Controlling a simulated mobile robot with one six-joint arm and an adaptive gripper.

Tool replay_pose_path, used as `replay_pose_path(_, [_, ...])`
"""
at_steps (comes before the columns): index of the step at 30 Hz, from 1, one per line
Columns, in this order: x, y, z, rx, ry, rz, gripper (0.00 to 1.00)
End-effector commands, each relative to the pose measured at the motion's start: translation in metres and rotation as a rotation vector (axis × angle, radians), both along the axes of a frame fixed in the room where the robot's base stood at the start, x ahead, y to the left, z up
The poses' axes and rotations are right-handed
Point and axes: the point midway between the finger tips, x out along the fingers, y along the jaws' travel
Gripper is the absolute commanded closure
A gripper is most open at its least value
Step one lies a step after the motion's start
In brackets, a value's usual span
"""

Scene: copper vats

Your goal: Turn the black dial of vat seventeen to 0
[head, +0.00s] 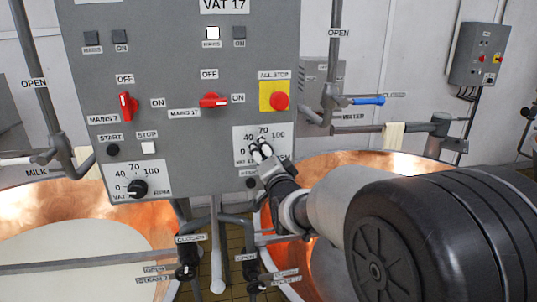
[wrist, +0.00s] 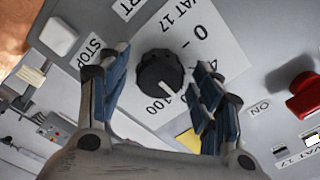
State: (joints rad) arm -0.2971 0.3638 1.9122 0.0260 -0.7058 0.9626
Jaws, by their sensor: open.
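The black dial of vat seventeen (wrist: 160,72) sits on a white scale plate marked VAT 17 in the wrist view. Its white mark points to the lower right, on the stretch of scale between 40 and 100; a finger covers part of the numbers there. The 0 lies at the upper right of the dial. My gripper (wrist: 160,64) is open, with one finger on each side of the dial and a gap showing to each. In the head view my gripper (head: 261,150) is at the right-hand scale plate (head: 283,150) and hides the dial.
A second black dial (head: 137,188) is on the panel's lower left. Red switches (head: 213,100) and a red stop button on yellow (head: 280,100) sit above my gripper. Copper vats (head: 335,165) stand behind, with pipes and valves below the panel.

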Motion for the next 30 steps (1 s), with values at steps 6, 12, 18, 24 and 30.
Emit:
replay_pose_path(6, [0.0029, 0.0007, -0.0005, 0.0, 0.001, -0.001, 0.41])
replay_pose_path(12, [0.0026, 0.0006, -0.0004, 0.0, 0.001, -0.001, 0.47])
replay_pose_path(18, [0.0025, 0.0006, -0.0003, 0.0, 0.0, 0.0, 0.61])
replay_pose_path(24, [0.0024, 0.0006, -0.0003, 0.0, 0.0, 0.0, 0.74])
replay_pose_path(30, [0.0024, 0.0006, -0.0003, 0.0, 0.0, 0.0, 0.85])
